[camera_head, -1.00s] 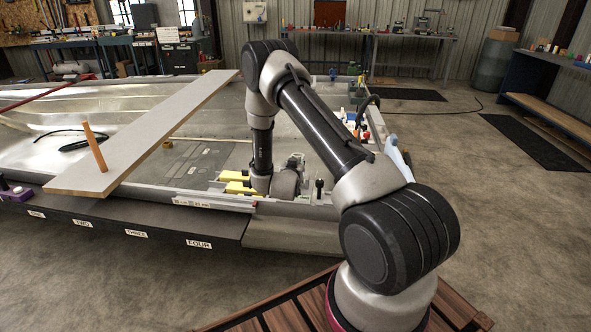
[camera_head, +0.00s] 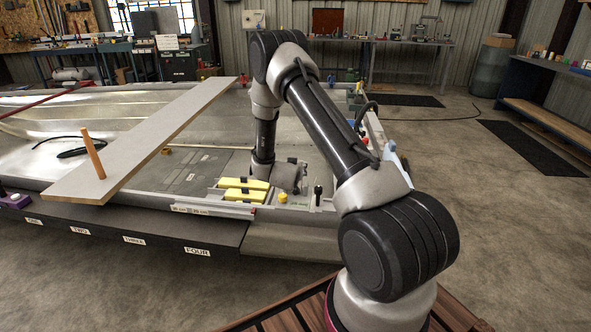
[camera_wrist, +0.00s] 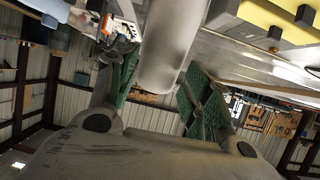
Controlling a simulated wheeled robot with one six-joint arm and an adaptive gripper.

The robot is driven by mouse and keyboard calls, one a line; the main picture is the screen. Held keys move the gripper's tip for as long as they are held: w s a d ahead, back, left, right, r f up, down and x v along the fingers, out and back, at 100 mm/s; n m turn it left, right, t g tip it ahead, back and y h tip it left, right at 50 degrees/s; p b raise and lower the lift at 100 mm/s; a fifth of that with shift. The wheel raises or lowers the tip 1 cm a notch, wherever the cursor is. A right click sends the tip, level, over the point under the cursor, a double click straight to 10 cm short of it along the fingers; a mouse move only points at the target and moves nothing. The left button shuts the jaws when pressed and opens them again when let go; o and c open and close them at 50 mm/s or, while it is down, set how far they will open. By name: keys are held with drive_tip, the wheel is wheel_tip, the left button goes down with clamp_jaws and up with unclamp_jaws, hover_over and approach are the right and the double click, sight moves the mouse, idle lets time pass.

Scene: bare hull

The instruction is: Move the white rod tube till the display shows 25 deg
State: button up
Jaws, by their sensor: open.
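In the wrist view, a pale, smooth tube (camera_wrist: 172,42), which looks like the white rod tube, comes down from the top edge. Its rounded end lies between the two green-padded fingers of my gripper (camera_wrist: 158,66). The fingers are spread, with a visible gap on the right; I cannot tell whether the left one touches the tube. In the head view my gripper (camera_head: 290,177) is low at the near edge of the hull, right of two yellow blocks, and my arm hides part of that area. I cannot make out the tube or a display reading there.
Two yellow blocks (camera_head: 242,190) lie beside my gripper. A yellow knob (camera_head: 283,198) and a black-topped lever (camera_head: 318,191) stand at the near edge. A long plank (camera_head: 150,140) with an upright wooden peg (camera_head: 93,154) crosses the hull on the left. Hull floor between is mostly clear.

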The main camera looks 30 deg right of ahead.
drive_tip(key=shift+s, duration=0.1)
drive_tip(key=v, duration=1.2)
drive_tip(key=shift+f, duration=0.1)
